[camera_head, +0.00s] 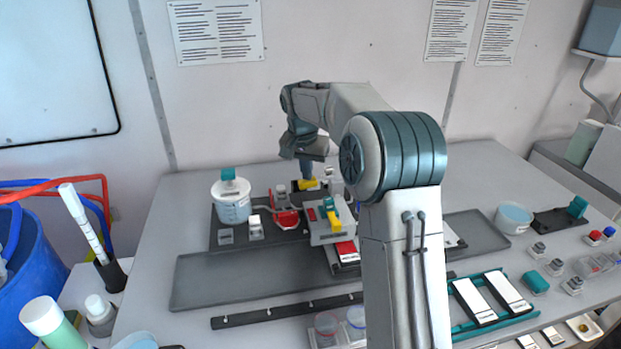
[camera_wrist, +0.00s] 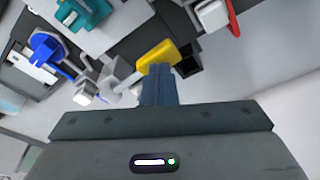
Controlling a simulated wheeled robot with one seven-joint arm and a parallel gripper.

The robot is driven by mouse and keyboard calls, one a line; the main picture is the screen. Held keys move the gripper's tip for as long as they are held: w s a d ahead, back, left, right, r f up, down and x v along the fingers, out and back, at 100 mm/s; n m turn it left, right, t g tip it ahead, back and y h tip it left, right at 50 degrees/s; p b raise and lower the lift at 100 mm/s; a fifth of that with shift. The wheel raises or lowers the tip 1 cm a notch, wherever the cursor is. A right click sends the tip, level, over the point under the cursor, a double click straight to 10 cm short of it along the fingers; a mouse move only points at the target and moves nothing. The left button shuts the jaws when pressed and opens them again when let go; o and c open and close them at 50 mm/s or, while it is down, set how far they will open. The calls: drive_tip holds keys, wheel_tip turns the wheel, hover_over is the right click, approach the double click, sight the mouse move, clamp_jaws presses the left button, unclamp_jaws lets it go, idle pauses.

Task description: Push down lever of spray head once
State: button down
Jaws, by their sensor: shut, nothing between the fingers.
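A yellow lever-like part (camera_head: 305,185), probably the spray head's lever, sits beside a small black block at the back middle of the table. It also shows in the wrist view (camera_wrist: 156,55), with the black block (camera_wrist: 188,60) on its right. My gripper (camera_head: 311,176) is shut and empty, pointing down right at the yellow part. In the wrist view its blue-grey fingertips (camera_wrist: 159,70) overlap the yellow part's lower edge. I cannot tell whether they touch it. The fingers hide some of the yellow part and whatever is below it.
A white tub (camera_head: 231,207) stands left on a dark mat. A grey block with a green and yellow device (camera_head: 329,226) stands close in front. A red-handled item (camera_head: 286,217) lies between them. The wide grey tray (camera_head: 215,280) in front is mostly bare.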

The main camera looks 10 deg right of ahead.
drive_tip(key=shift+f+b, duration=0.45)
drive_tip(key=shift+f, duration=0.4)
drive_tip(key=shift+r, duration=0.1)
wheel_tip(320, 180, up, 8)
drive_tip(key=p, duration=0.6)
drive_tip(key=shift+r+p, duration=0.1)
drive_tip(key=shift+p, duration=0.3)
idle(0.7)
drive_tip(key=s+r+n+b, duration=0.2)
drive_tip(key=s+r, duration=0.1)
drive_tip(key=s, duration=0.8)
drive_tip(key=s+f+n+b, duration=0.1)
drive_tip(key=s+f, duration=0.2)
drive_tip(key=s, duration=0.5)
drive_tip(key=s+f+n+t+b, duration=0.1)
drive_tip(key=s+f, duration=0.2)
drive_tip(key=s, duration=0.6)
drive_tip(key=s+f+n+y+b, duration=0.1)
drive_tip(key=s+f+n, duration=0.1)
drive_tip(key=s, duration=0.7)
drive_tip(key=shift+f+t, duration=0.4)
drive_tip(key=shift+f, duration=0.1)
